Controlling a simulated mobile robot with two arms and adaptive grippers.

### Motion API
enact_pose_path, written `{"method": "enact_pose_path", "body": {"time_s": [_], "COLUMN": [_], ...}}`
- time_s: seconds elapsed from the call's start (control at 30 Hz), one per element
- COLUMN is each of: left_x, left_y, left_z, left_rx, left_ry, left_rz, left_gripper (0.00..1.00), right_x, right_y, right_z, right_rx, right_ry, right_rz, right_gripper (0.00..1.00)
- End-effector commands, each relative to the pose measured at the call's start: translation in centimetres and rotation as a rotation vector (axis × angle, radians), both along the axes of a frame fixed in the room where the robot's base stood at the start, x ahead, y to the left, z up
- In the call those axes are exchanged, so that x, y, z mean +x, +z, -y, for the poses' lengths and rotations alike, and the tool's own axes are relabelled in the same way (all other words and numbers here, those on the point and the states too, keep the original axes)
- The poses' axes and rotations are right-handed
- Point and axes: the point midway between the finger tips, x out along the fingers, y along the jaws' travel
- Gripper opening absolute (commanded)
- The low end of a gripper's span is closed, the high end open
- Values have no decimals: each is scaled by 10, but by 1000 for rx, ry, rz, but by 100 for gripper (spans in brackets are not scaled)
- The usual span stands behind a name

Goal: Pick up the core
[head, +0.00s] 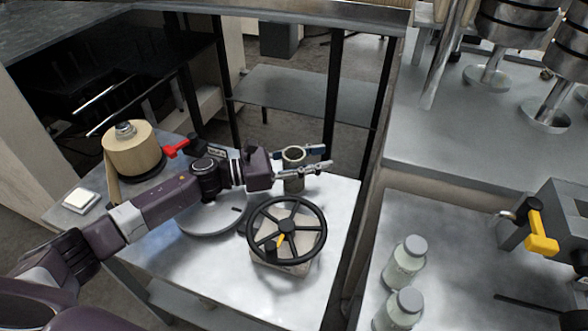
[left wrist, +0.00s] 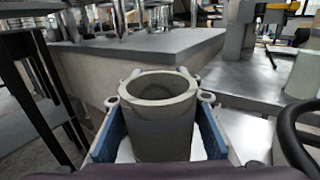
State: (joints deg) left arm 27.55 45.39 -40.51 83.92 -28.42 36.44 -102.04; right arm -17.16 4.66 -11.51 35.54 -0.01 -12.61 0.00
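The core (head: 293,157) is a grey hollow cylinder standing upright on the light metal table, beyond the black handwheel. In the left wrist view the core (left wrist: 161,125) fills the middle, its open top facing up. My left gripper (head: 322,158) is open around it, one blue-padded finger on each side. In the left wrist view, narrow gaps show between the core and the fingers of my left gripper (left wrist: 163,100). The core's lower part is partly hidden by the near finger in the head view. My right gripper is in neither view.
The black handwheel (head: 287,228) stands close in front of the core. A brown paper roll (head: 134,148) and a red lever (head: 177,148) are to the left. Two capped bottles (head: 405,262) stand on the right-hand bench. Bare tabletop lies right of the core.

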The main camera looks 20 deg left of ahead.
Motion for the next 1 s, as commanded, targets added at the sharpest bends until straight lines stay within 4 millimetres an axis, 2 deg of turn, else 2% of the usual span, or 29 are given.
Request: {"method": "enact_pose_path", "body": {"time_s": [0.03,0.23,0.63,0.77,1.0], "left_x": [0,0,0,0,0], "left_y": [0,0,4,21,70], "left_z": [0,0,0,-1,-1], "left_rx": [0,0,0,1,3], "left_ry": [0,0,0,-1,-1], "left_rz": [0,0,2,5,6], "left_gripper": [24,2,1,1,1], "right_x": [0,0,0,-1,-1], "right_y": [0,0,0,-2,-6], "right_z": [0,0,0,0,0], "right_rx": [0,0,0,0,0], "right_ry": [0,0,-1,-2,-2], "right_rz": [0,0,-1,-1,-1], "right_gripper": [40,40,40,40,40]}}
